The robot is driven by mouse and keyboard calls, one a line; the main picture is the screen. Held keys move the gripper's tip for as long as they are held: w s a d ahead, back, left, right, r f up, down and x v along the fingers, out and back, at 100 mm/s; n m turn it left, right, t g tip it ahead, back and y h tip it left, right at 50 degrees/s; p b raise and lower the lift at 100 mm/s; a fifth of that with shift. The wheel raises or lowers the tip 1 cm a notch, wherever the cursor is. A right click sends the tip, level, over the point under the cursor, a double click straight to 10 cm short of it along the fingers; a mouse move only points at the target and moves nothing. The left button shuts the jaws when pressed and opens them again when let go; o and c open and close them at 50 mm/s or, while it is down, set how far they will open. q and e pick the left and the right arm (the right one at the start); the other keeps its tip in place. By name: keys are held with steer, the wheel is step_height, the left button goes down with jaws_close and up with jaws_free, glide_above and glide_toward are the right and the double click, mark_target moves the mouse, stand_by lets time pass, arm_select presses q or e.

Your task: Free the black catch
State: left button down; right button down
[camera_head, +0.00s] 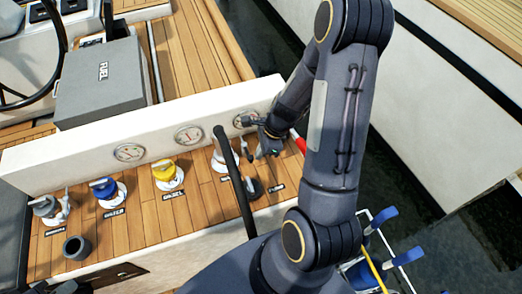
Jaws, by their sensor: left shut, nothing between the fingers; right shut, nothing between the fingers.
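A row of round catches on white bases runs along the teak ledge: a dark grey one (44,207) at far left, a blue one (105,189), a yellow one (166,173) and a pale-looking one (218,163) partly behind a black bar. I cannot tell for sure which is the black catch. My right gripper (262,143) is shut and empty over the right end of the row, above the ledge. It hides what lies under it, and a red handle (299,144) shows just beyond. My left gripper (70,287) barely shows as a dark shape at the bottom left edge.
The curved black bar (235,185) stands close left of my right gripper. A grey FUEL box (103,80) lies behind. Dark water is at right.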

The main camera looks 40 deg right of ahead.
steer(key=shift+d, duration=0.1)
steer(key=d+p+v, duration=0.1)
steer(key=p+v, duration=0.6)
steer(key=v, duration=0.3)
steer(key=shift+w, duration=0.35)
steer(key=shift+d, duration=0.15)
steer(key=s+a+r+n+t+y+b, duration=0.1)
steer(key=s+a+r+n, duration=0.1)
steer(key=a+r+n, duration=0.4)
steer(key=s+a+r+n+t+b, duration=0.1)
steer(key=s+a+r+n, duration=0.15)
steer(key=r+n, duration=0.4)
steer(key=s+a+r+n+t+b, duration=0.1)
steer(key=s+a+r+n, duration=0.3)
steer(key=s+n, duration=0.5)
steer(key=shift+a+t+h+b, duration=0.3)
steer(key=shift+a+t+b, duration=0.15)
steer(key=shift+a, duration=0.65)
